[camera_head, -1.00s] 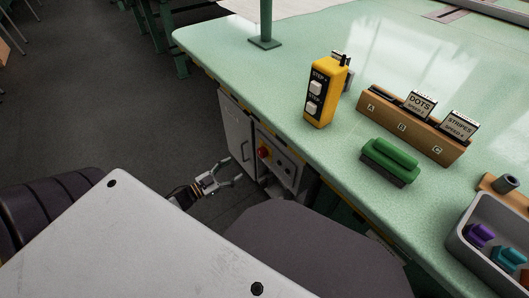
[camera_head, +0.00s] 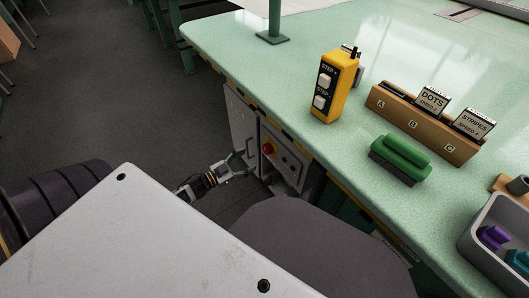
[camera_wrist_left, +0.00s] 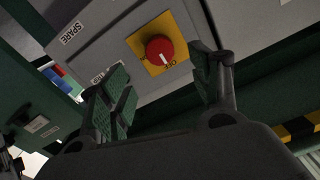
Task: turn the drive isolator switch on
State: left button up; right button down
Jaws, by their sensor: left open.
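The drive isolator switch (camera_wrist_left: 160,50) is a round red knob on a yellow plate, on a grey cabinet front under the table. It also shows in the head view as a small red knob (camera_head: 268,148). My left gripper (camera_head: 243,165) is open and empty, just left of the switch in the head view. In the wrist view its two green-padded fingers (camera_wrist_left: 163,80) stand apart, one on each side below the knob, and do not touch it. My right gripper is not in view.
The grey control panel (camera_head: 287,162) sits under the green table (camera_head: 230,48). A label reads SPARE (camera_wrist_left: 73,32).

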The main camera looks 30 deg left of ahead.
aim_at(265, 150)
pick_arm(q)
jog(key=shift+b+x, duration=1.65)
jog(key=shift+x, duration=3.05)
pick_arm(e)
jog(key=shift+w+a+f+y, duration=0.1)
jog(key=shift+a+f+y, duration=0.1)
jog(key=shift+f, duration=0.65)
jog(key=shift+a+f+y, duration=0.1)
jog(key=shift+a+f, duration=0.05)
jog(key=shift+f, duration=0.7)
pick_arm(q)
jog(key=shift+c, duration=0.5)
jog(key=c, duration=0.9)
jog(key=shift+c, duration=0.2)
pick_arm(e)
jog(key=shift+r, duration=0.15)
